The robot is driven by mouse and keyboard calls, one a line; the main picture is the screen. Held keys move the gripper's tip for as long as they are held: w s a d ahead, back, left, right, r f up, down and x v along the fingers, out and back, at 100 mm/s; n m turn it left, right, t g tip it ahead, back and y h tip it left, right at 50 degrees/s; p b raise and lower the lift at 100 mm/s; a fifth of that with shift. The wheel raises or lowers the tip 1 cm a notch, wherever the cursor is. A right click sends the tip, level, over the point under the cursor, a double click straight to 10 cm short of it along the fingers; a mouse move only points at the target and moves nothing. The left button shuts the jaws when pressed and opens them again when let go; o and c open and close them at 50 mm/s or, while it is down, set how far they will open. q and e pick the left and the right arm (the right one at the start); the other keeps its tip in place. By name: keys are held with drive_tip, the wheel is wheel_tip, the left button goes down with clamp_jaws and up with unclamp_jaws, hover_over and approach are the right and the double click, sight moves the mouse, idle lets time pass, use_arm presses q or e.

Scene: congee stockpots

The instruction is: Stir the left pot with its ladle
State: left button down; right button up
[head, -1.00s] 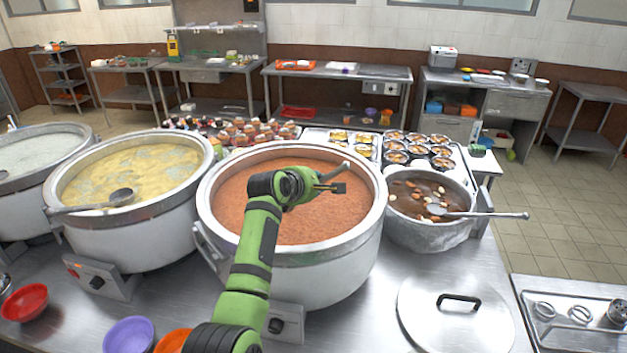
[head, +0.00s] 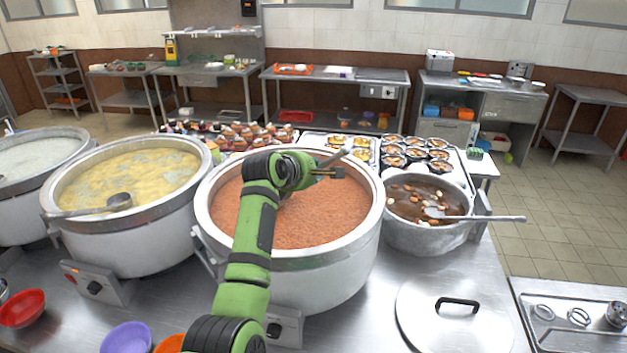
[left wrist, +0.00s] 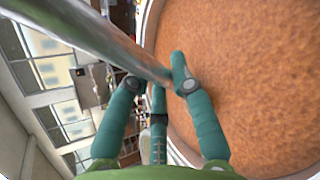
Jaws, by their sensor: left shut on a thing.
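The big pot (head: 230,245) of orange-red congee (head: 325,215) stands in the middle of the head view. My left gripper (head: 335,172) is over its back half, shut on a metal ladle handle (head: 336,156). The left wrist view shows the handle (left wrist: 100,38) slanting between the fingers (left wrist: 160,85), with the congee (left wrist: 240,80) at right. This ladle's bowl is hidden. A pot (head: 130,235) of yellow congee stands to the left, with another ladle (head: 118,201) resting at its front. My right gripper is not in view.
A smaller pot (head: 405,235) of brown soup with a ladle (head: 480,218) stands at right. Another large pot (head: 30,205) is at far left. A lid (head: 430,325) lies at front right. Bowls (head: 22,308) are at front left; filled bowls (head: 415,155) stand behind the pots.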

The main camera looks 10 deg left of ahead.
use_arm(q)
wheel_tip(320, 180, up, 12)
drive_tip(key=shift+f, duration=0.25)
idle(0.6)
drive_tip(key=shift+m+t+y+b, duration=0.5)
drive_tip(key=shift+m+t+b, duration=0.1)
drive_tip(key=shift+m, duration=0.1)
